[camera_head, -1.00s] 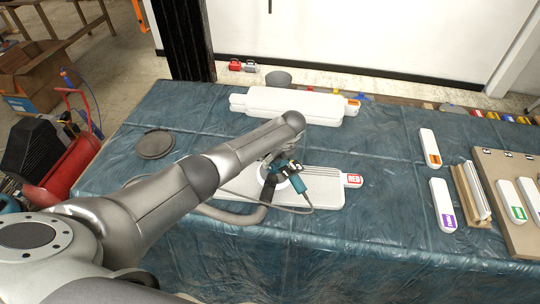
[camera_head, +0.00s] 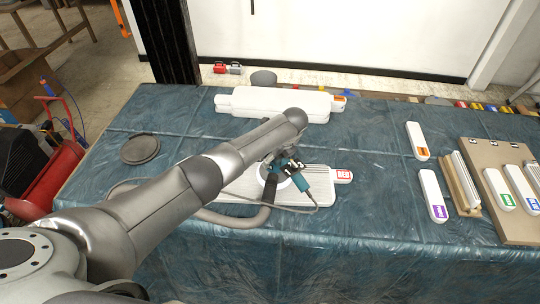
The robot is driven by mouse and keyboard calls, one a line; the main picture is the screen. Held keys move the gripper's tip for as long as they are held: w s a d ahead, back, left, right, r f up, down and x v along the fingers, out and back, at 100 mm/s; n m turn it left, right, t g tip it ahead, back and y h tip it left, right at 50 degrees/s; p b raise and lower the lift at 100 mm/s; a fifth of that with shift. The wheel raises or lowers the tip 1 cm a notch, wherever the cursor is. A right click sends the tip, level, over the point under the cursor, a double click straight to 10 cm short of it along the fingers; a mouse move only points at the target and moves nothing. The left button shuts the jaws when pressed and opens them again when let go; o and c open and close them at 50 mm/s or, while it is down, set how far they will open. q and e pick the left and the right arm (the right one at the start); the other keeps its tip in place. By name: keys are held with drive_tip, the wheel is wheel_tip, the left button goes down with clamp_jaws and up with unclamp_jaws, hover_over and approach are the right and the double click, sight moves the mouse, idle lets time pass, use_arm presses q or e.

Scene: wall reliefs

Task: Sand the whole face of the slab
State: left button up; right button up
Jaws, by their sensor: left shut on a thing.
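A white slab (camera_head: 324,188) with a ribbed far edge and a red label at its right end lies flat on the covered table. A teal and black power sander (camera_head: 301,181) with a round pale head rests over the slab's face, right of its middle. My left gripper (camera_head: 279,163) is shut on the sander; its fingers are mostly hidden behind the wrist and tool. My left arm covers part of the slab's left side. My right gripper is out of view.
A blue plastic sheet (camera_head: 330,240) covers the table. A larger white block (camera_head: 275,103) lies behind the slab. A dark round lid (camera_head: 140,149) lies at left. Labelled white pieces (camera_head: 433,196) and a brown board (camera_head: 490,185) are at right.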

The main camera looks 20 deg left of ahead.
use_arm(q)
drive_tip(key=shift+w+d+r, duration=0.25)
drive_tip(key=shift+w+d, duration=0.15)
drive_tip(key=shift+d, duration=0.2)
drive_tip(key=shift+d+b, duration=0.1)
drive_tip(key=shift+b, duration=0.2)
drive_tip(key=shift+w+d+b, duration=0.3)
drive_tip(key=shift+d+b, duration=0.4)
drive_tip(key=shift+d, duration=0.15)
drive_tip(key=shift+w+d+b, duration=0.3)
drive_tip(key=shift+d+b, duration=0.35)
drive_tip(key=shift+d, duration=0.2)
drive_tip(key=shift+w+d+b, duration=0.25)
drive_tip(key=shift+d+b, duration=0.4)
drive_tip(key=shift+w+d+b, duration=0.2)
drive_tip(key=shift+d+b, duration=0.4)
drive_tip(key=shift+b, duration=0.05)
drive_tip(key=shift+w+d+b, duration=0.25)
drive_tip(key=shift+d+b, duration=0.4)
drive_tip(key=d+b, duration=0.1)
drive_tip(key=b, duration=0.2)
drive_tip(key=w+d+b, duration=0.1)
drive_tip(key=d+b, duration=0.1)
drive_tip(key=b, duration=0.1)
drive_tip(key=shift+w+d, duration=0.1)
drive_tip(key=shift+d, duration=0.2)
